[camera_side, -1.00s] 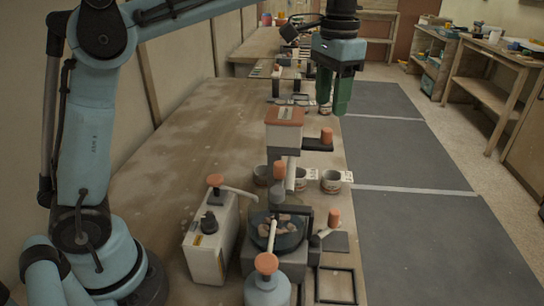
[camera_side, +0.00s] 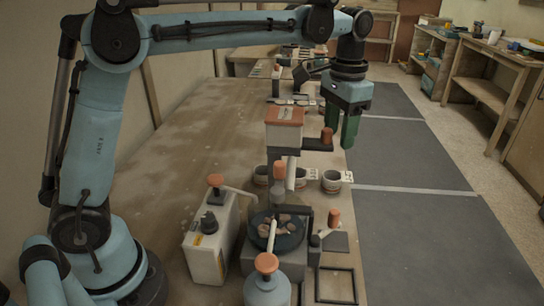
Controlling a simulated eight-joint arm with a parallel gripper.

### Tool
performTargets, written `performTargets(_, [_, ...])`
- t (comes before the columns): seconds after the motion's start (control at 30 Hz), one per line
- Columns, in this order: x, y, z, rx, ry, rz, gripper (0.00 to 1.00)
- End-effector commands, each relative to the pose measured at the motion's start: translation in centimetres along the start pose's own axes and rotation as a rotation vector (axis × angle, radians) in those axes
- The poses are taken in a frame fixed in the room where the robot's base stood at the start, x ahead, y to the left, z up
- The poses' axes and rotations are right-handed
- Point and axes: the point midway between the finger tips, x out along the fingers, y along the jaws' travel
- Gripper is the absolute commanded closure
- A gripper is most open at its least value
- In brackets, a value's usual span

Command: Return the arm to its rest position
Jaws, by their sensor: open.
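My gripper (camera_side: 341,131) has two green fingers pointing down and apart. It is open, with nothing visible between the fingers. It hangs in the air to the upper right of the orange-topped device on the bench, near the bench's right edge. My arm reaches across the top of the view from the left.
The wooden bench (camera_side: 165,165) is clear on its left side. Along its right side stand an orange-topped device (camera_side: 285,118), several small cups (camera_side: 331,181), a dark bowl with lumps (camera_side: 276,232), a pale canister (camera_side: 212,240) and a grey bottle (camera_side: 267,287). Grey floor mats (camera_side: 410,155) lie beyond.

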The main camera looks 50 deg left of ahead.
Motion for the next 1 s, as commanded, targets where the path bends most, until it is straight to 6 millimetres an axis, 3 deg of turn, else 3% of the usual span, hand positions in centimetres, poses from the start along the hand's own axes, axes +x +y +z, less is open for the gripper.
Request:
performTargets(0.2, [0.0,-1.2,2.1,-0.001,0.0,0.0,0.51])
performTargets(0.5, [0.0,-0.2,0.3,0.0,0.0,0.0,0.51])
performTargets(1.0, [0.0,-0.1,0.2,0.0,0.0,0.0,0.51])
